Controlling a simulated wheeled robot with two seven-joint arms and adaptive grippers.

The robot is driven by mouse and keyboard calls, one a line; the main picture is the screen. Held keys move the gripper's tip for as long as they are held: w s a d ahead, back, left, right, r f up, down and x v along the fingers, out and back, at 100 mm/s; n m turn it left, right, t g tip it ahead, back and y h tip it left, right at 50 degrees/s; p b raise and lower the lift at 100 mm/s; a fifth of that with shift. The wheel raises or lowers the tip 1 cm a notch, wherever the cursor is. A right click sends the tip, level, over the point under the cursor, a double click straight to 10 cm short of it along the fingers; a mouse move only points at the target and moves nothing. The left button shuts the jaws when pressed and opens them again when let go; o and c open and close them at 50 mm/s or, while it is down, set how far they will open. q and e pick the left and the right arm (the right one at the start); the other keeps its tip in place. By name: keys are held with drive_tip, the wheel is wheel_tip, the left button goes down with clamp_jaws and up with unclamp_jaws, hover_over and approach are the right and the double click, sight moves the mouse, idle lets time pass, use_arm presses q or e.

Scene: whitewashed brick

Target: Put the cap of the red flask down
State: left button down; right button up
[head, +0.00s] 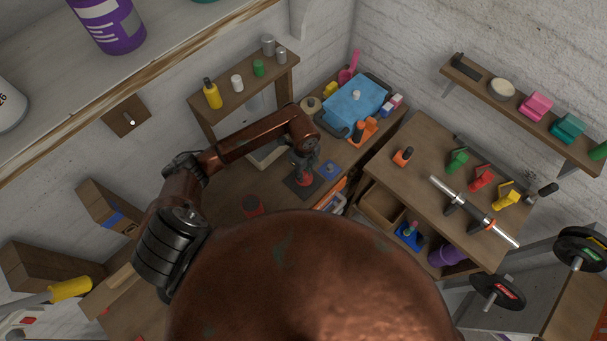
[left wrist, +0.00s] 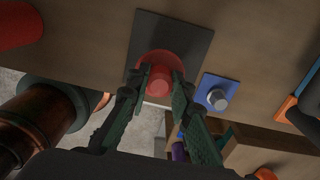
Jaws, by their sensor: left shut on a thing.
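My left gripper (head: 305,166) points down over a dark square plate (head: 292,188) on the wooden bench. It is shut on a small red cap (left wrist: 159,88), whose knob-like end shows between the fingers in the left wrist view (left wrist: 161,76). A wider red round shape (left wrist: 165,57) lies just beyond the fingertips, over the plate; I cannot tell whether it is part of the cap or a flask beneath, or whether it touches the plate. A red cylinder (head: 253,205) stands on the bench to the left. My right gripper is not in view.
A blue plate with a grey knob (left wrist: 216,93) lies right beside the dark plate. A blue box (head: 357,100) and orange items (head: 363,131) stand farther back. A raised shelf with small bottles (head: 226,97) is behind my arm. The bench's edge is near the blue plate.

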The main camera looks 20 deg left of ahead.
use_arm(q)
drive_tip(key=shift+w+a+f, duration=0.15)
drive_tip(key=shift+w+f, duration=0.25)
drive_tip(key=shift+f, duration=0.1)
wheel_tip(320, 180, down, 3)
drive_tip(key=shift+r+p, duration=0.1)
drive_tip(key=shift+p, duration=0.6)
drive_tip(key=shift+w+a+f, duration=0.1)
drive_tip(key=shift+f, duration=0.15)
drive_tip(key=shift+f, duration=0.1)
drive_tip(key=shift+f, duration=0.1)
drive_tip(key=c, duration=1.7)
unclamp_jaws()
drive_tip(key=shift+c, duration=0.2)
